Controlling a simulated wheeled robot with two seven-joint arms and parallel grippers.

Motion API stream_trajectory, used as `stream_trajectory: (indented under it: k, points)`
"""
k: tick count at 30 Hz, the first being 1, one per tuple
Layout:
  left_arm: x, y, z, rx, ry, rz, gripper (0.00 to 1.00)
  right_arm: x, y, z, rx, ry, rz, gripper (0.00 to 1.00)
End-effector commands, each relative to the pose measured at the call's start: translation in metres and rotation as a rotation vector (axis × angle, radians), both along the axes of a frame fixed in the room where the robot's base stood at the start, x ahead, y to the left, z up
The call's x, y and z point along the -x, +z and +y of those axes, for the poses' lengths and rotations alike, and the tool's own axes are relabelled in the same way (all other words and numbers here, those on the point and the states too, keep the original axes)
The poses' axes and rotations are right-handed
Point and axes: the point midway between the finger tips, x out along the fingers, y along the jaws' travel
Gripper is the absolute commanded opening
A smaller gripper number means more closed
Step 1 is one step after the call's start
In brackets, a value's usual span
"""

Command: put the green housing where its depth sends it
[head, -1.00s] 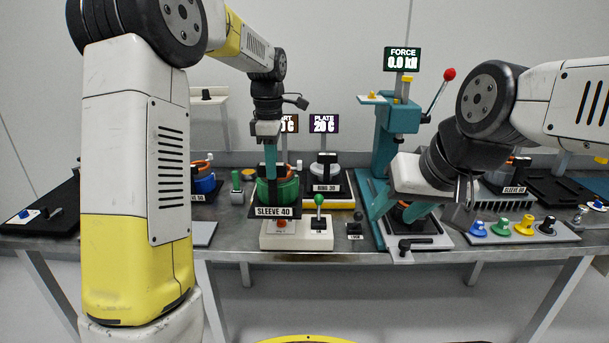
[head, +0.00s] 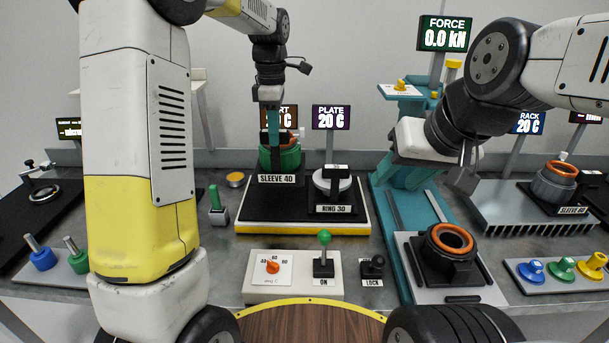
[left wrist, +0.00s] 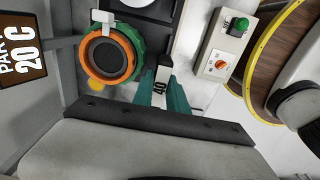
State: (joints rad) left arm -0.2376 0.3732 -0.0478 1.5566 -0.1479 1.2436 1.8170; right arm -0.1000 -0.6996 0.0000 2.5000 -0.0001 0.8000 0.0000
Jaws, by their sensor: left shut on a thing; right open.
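My right gripper (head: 405,178) is open and empty, behind the press bed (head: 455,294).
A RING 30 piece (head: 333,184) stands on the plate's right part. A control box (head: 290,290) with dial and green-knobbed lever is in front. An orange-rimmed dark part (head: 447,243) sits on the press bed. A grey housing (head: 553,183) stands on the rack at right.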

Motion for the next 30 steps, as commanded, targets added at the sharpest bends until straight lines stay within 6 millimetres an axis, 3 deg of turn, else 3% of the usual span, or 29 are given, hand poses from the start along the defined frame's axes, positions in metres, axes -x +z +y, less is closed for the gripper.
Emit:
stream_trajectory:
  k: [4, 12, 20, 27, 30]
  points:
    - [-0.001, -0.01, 0.0, 0.0, 0.0, -0.003, 0.0, 0.0, 0.0, 0.0, 0.0, 0.0, -0.001, 0.47]
    - [0.0, -0.052, 0.0, 0.001, 0.001, -0.002, 0.0, 0.0, 0.0, 0.0, 0.0, 0.0, -0.001, 0.47]
    - [-0.001, -0.069, 0.0, 0.001, 0.0, -0.004, 0.0, 0.0, 0.0, 0.0, 0.0, 0.0, 0.0, 0.47]
    - [-0.001, -0.097, 0.0, 0.0, -0.001, -0.004, 0.0, 0.0, 0.0, 0.0, 0.0, 0.0, 0.0, 0.47]
    - [-0.001, -0.099, 0.0, 0.001, -0.001, -0.005, 0.0, 0.0, 0.0, 0.0, 0.0, 0.0, 0.0, 0.47]
